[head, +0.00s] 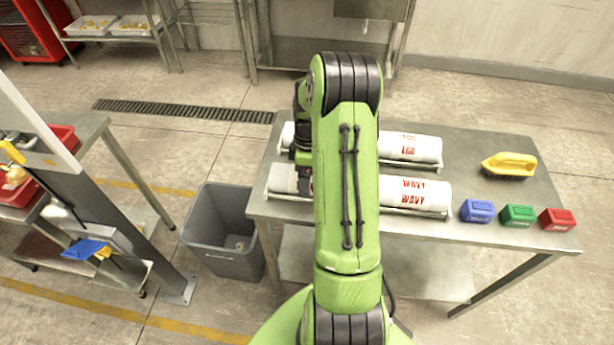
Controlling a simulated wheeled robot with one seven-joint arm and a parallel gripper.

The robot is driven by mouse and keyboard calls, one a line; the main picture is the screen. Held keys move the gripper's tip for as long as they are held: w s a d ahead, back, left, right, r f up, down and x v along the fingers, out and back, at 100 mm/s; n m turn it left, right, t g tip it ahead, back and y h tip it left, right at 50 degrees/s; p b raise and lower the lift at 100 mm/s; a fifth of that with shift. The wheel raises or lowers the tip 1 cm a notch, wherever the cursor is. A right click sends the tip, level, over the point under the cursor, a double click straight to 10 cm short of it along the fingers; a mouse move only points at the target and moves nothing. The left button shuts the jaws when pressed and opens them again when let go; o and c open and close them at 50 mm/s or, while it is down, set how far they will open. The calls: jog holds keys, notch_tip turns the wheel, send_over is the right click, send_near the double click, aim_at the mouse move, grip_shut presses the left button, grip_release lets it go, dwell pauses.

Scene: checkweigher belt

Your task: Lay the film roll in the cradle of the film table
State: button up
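Two white film rolls lie on the steel film table (560,200). The back roll (425,149) carries red print that looks like "EGG". The front roll (435,196) is printed "WAVY". Each lies lengthwise over a low metal cradle, the front cradle (420,213) showing along its roll's lower edge. My green arm crosses in front and hides the middle of both rolls. My gripper (304,184) points down at the front roll, just left of the arm. Its fingers are mostly hidden, so I cannot tell whether they grip the roll.
A yellow-handled brush (510,164) and small blue (477,211), green (517,215) and red (557,219) boxes stand on the table's right part. A grey bin (222,235) stands on the floor left of the table. A grey post (130,235) and another steel table are further left.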

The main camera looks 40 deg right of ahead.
jog(key=o, duration=1.5)
jog(key=shift+f, duration=0.1)
notch_tip(320, 180, up, 12)
jog(key=w+d+p, duration=0.1)
jog(key=p, duration=0.1)
jog(key=s+a+r+m+t+h, duration=0.2)
jog(key=s+a+r+m, duration=0.1)
jog(key=a+r, duration=0.85)
jog(key=s+a+m+t, duration=0.1)
jog(key=s+a, duration=0.3)
jog(key=s+a+r+m+t, duration=0.1)
jog(key=s+a+m+t, duration=0.1)
jog(key=s+a, duration=0.2)
jog(key=s+a+m+t, duration=0.1)
jog(key=s+a, duration=0.3)
jog(key=s, duration=0.1)
jog(key=shift+s+a+r+m+t+y, duration=0.2)
jog(key=shift+s+a+m+t+y, duration=0.1)
jog(key=shift+a+t, duration=0.1)
